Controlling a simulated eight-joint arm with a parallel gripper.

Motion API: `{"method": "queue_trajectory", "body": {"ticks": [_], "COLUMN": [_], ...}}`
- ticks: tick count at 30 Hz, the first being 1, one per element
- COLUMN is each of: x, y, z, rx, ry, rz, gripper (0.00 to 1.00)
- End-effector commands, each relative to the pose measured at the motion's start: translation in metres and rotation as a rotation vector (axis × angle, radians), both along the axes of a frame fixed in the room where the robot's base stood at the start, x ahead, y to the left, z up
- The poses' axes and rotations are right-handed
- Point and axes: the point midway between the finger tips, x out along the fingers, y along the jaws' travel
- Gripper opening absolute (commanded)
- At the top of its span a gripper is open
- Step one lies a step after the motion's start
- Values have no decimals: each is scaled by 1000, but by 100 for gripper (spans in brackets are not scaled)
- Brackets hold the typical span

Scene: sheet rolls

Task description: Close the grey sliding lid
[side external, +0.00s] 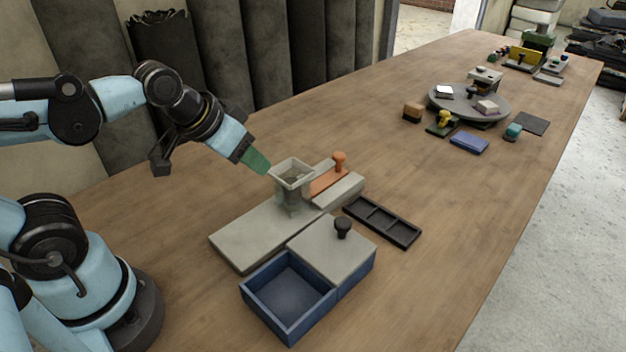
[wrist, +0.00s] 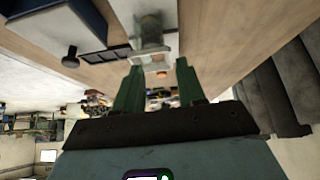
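The grey sliding lid (side external: 325,246) lies on a blue box (side external: 285,325) in the side external view. It covers the far-right part of the box, and the near-left part is open, showing an empty interior. A black knob (side external: 343,227) stands up from the lid. The knob also shows at the upper left of the wrist view (wrist: 71,57), below the blue box's side (wrist: 65,20). My gripper (side external: 258,162) is in the air, up and to the left of the lid, away from it. In the wrist view its green fingers (wrist: 158,88) are apart, with nothing seen held between them.
A grey hopper (side external: 292,176) stands on a grey base (side external: 245,237) between my gripper and the box. An orange slider with a knob (side external: 339,160) sits behind it. A black compartment tray (side external: 382,221) lies right of the lid. A round turntable (side external: 440,99) with small items is farther back.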

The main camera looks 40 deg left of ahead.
Motion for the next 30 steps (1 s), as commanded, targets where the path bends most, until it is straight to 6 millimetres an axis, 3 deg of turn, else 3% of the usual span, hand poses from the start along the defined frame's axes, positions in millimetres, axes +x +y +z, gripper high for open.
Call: {"method": "queue_trajectory", "body": {"ticks": [1, 7, 18, 30], "x": [5, 33, 92, 140], "y": [-2, -18, -58, -103], "z": [6, 35, 66, 63], "rx": [-12, -93, -201, -219], "ry": [21, 164, 471, 789], "rz": [7, 68, 209, 366], "gripper": [31, 1, 0, 0]}}
